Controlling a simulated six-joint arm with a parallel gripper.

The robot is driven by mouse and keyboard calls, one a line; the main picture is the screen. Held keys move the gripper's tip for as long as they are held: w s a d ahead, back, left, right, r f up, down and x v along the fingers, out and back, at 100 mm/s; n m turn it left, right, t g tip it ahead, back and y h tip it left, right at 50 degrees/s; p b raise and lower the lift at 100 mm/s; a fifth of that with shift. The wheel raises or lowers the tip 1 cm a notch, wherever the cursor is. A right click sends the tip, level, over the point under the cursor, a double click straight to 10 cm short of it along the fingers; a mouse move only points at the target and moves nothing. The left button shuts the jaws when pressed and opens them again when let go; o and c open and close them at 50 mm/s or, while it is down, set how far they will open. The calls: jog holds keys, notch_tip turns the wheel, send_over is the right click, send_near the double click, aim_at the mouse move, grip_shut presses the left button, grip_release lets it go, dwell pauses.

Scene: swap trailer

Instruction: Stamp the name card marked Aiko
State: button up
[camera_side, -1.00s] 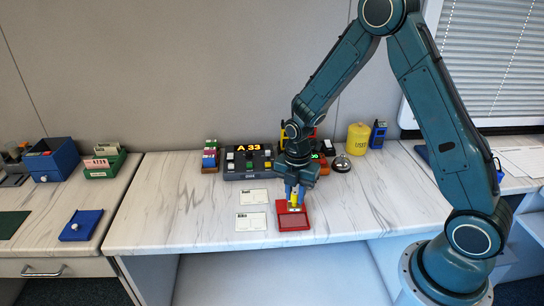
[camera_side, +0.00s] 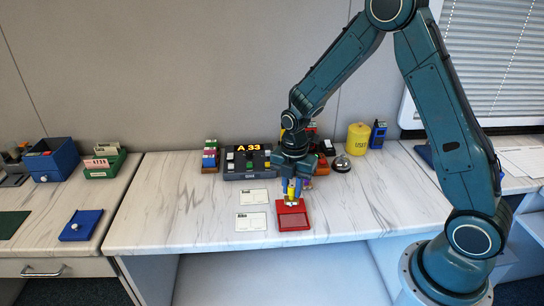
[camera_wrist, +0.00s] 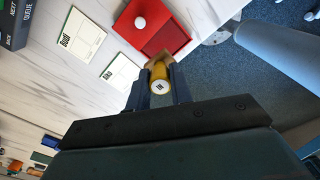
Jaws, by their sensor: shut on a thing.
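My gripper (camera_side: 291,187) is shut on a yellow-handled stamp (camera_wrist: 160,86), whose round end bears a small mark, perhaps "IN". In the side view the stamp appears just above the back part of the red ink pad (camera_side: 294,223). The pad (camera_wrist: 164,39) also shows in the wrist view, with a white knob on its red part. The card that seems to read Aiko (camera_side: 251,222) lies flat left of the pad; its other view is in the wrist picture (camera_wrist: 121,74). I see no stamp mark on it, though it is small and blurred.
A second card, perhaps Budi (camera_side: 254,197), lies just behind the first. A dark queue box (camera_side: 247,162) showing A 33, a small coloured rack (camera_side: 210,156) and a yellow can (camera_side: 358,139) stand at the back. The left of the marble desk (camera_side: 165,215) is clear.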

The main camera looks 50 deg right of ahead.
jog(key=w+a+f, duration=0.1)
jog(key=w+a, duration=0.6)
jog(key=w, duration=0.2)
jog(key=shift+w, duration=0.15)
jog(key=shift+f, duration=0.1)
jog(key=shift+f, duration=2.9)
jog(key=shift+f, duration=0.55)
jog(key=shift+r, duration=0.15)
notch_tip(320, 180, up, 7)
dwell(1.1)
dwell(0.7)
